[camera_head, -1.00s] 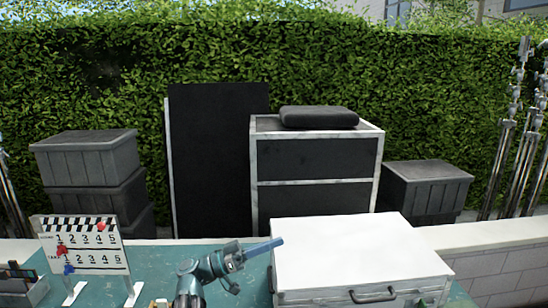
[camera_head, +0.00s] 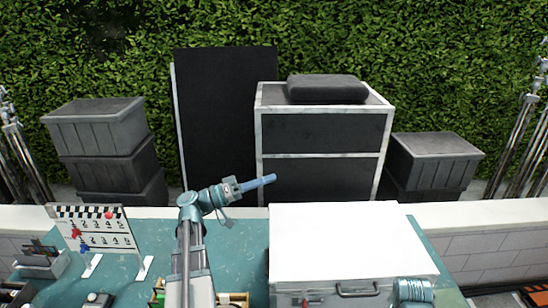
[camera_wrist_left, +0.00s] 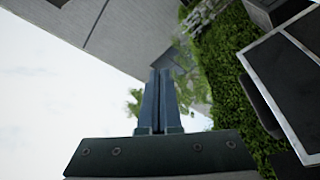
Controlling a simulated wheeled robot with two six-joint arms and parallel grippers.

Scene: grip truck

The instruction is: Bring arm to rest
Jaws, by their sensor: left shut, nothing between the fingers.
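My left gripper (camera_head: 268,181) is raised above the teal table (camera_head: 236,248) and points to the right in the head view. Its two fingers are together with nothing between them. In the left wrist view the fingers (camera_wrist_left: 158,88) lie side by side against sky and a building wall. My left arm (camera_head: 190,245) rises from the bottom of the head view. In the head view, a teal wrist part of my right arm (camera_head: 412,290) seems to show at the lower right, but its fingers do not show.
A white-topped case (camera_head: 345,240) stands right of the left arm. A clapperboard (camera_head: 98,235) with red and blue pieces stands left. An organizer (camera_head: 42,262) sits at the left edge. Dark crates (camera_head: 100,135), a black panel (camera_head: 225,115) and a cabinet (camera_head: 322,135) stand behind the table.

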